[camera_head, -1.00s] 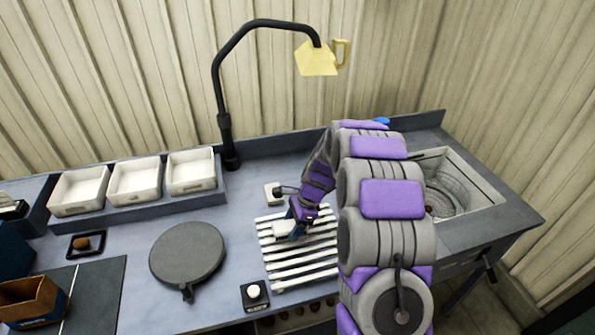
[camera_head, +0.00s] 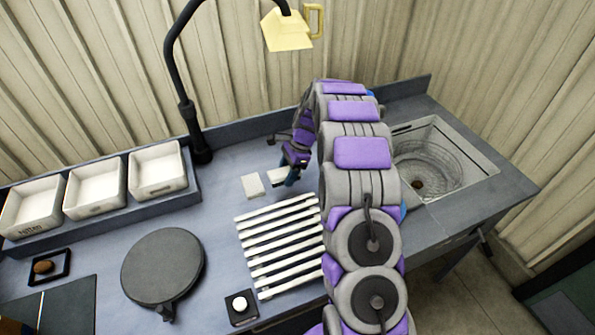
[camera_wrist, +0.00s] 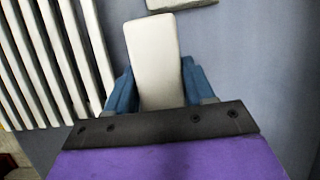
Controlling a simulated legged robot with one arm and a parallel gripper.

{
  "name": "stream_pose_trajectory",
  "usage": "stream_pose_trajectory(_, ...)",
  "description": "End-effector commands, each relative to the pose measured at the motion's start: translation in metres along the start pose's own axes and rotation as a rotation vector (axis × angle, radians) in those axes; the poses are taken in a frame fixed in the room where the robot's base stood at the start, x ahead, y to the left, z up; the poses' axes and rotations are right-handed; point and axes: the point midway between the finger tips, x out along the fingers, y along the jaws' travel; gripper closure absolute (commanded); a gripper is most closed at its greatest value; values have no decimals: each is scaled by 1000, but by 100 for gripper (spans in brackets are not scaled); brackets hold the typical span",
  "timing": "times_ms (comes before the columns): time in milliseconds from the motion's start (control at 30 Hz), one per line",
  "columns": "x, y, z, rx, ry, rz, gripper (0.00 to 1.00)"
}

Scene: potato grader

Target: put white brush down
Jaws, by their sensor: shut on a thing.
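My gripper (camera_head: 290,176) is shut on the white brush (camera_head: 276,178), behind the white slatted rack (camera_head: 284,240). In the wrist view the brush shows as a plain white block (camera_wrist: 155,62) between the blue fingers (camera_wrist: 156,88). Its far end points away from the gripper, and its underside is hidden. I cannot tell whether it touches the counter (camera_head: 225,185). A pale block (camera_head: 253,186) lies on the counter just left of the brush in the head view. Its edge also shows beyond the brush in the wrist view (camera_wrist: 178,3).
White bins (camera_head: 95,190) stand at the back left beside a black lamp post (camera_head: 190,115). A round grey plate (camera_head: 162,268) and a black-based button (camera_head: 240,306) are in front. A sink (camera_head: 432,165) is at the right. Counter left of the pale block is clear.

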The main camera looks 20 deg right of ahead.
Motion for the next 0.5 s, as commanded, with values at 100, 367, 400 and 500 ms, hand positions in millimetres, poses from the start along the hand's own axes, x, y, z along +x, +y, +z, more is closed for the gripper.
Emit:
stream_pose_trajectory(100, 0, -11, -8, -3, 7, 2, 75)
stream_pose_trajectory(367, -10, -30, -42, -1, 0, 1, 75)
stream_pose_trajectory(400, -11, -32, -45, -1, -1, 0, 75)
stream_pose_trajectory(500, -14, -34, -54, -1, -7, 1, 75)
